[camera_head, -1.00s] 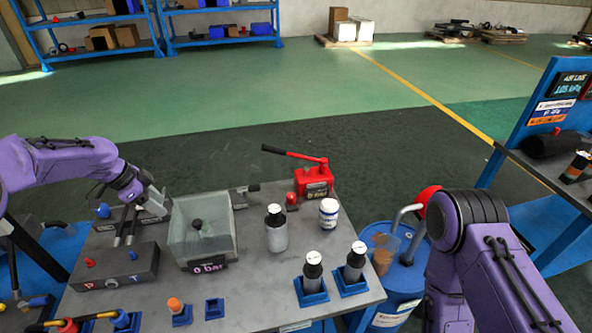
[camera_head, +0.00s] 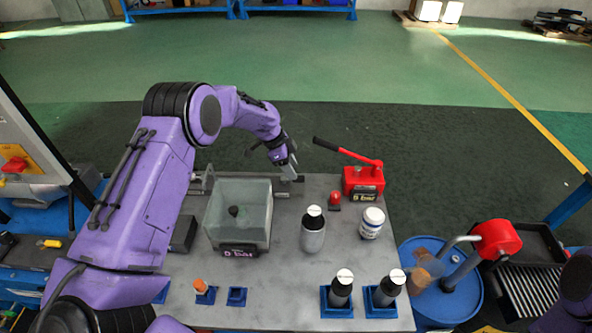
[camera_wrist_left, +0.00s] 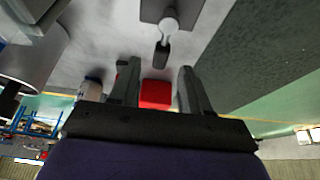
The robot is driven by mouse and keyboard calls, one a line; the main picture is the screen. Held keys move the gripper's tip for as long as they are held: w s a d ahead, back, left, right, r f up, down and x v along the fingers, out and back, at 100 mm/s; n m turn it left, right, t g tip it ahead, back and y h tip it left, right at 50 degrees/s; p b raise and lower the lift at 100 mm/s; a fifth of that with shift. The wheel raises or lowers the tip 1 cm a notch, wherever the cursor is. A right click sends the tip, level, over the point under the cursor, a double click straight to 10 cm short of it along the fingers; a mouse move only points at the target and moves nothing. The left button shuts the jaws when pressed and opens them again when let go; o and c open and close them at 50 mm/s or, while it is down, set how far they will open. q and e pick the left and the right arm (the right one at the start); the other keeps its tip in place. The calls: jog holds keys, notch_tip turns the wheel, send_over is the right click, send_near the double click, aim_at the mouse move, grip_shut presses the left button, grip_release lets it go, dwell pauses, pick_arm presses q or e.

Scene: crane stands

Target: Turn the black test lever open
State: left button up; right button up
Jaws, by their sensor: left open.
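The black test lever (camera_wrist_left: 162,52) shows in the left wrist view as a short black grip on a pale stem, mounted on a grey block (camera_wrist_left: 183,8) on the bench. My left gripper (camera_wrist_left: 158,75) is open and empty. The lever's black end lies between the lines of its two fingers, near the fingertips in that view; I cannot tell the gap in depth. In the head view the left gripper (camera_head: 290,173) is over the bench's back edge, right of the clear tank, and mostly hides the lever. My right gripper is out of view.
A clear tank (camera_head: 238,215) marked 0 bar stands left of the gripper. A red hand pump (camera_head: 363,182) with a long black-tipped handle is close on the right. A grey bottle (camera_head: 313,235), a small red knob (camera_head: 334,200) and a white jar (camera_head: 372,222) stand nearby.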

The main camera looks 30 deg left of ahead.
pick_arm(q)
jog(key=x, duration=0.3)
jog(key=shift+w+d, duration=0.2)
jog(key=shift+d, duration=0.05)
jog(key=shift+f+p, duration=0.3)
jog(key=shift+f, duration=0.1)
jog(key=shift+s+a, duration=0.1)
grip_shut()
